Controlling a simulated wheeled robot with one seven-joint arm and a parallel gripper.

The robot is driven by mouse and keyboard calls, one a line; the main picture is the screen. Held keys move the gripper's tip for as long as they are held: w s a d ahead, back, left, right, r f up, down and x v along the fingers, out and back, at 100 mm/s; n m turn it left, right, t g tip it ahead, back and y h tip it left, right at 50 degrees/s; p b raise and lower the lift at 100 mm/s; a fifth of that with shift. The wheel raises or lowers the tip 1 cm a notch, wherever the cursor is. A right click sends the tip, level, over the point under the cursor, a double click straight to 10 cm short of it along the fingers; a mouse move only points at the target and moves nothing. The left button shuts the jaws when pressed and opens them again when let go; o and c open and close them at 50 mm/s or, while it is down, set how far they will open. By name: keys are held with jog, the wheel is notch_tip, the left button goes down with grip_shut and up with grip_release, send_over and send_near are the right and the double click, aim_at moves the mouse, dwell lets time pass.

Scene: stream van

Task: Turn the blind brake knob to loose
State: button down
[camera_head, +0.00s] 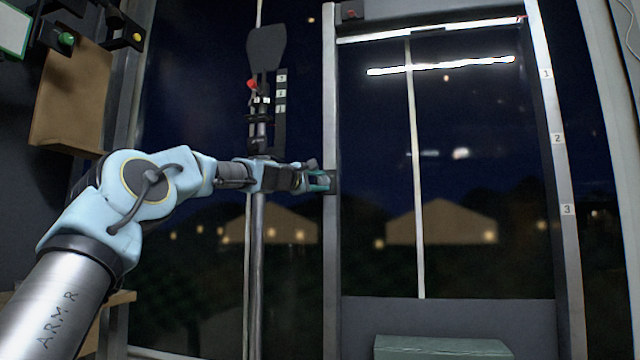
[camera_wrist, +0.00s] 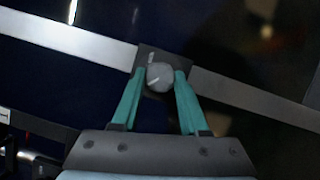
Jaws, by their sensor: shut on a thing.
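The blind brake knob (camera_wrist: 160,77) is a round grey knob with a pale line on its face, on a dark square plate (camera_wrist: 150,55) fixed to a metal post. In the wrist view my gripper (camera_wrist: 161,80) has its two teal fingers on either side of the knob, shut on it. In the head view my gripper (camera_head: 328,180) reaches the left post (camera_head: 330,240) of the window frame at mid height. The knob is hidden there behind the fingers. A small pale mark shows on the plate above the knob; I cannot read it.
A vertical pole with a red-knobbed fitting (camera_head: 252,84) stands close behind my arm. The right post (camera_head: 557,150) carries labels 1, 2 and 3. A green box (camera_head: 440,347) sits below the window. A brown board (camera_head: 72,100) hangs at upper left.

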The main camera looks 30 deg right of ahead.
jog(key=shift+c, duration=2.1)
grip_release()
jog(key=b+v, duration=0.6)
jog(key=v, duration=0.5)
jog(key=shift+b, duration=0.4)
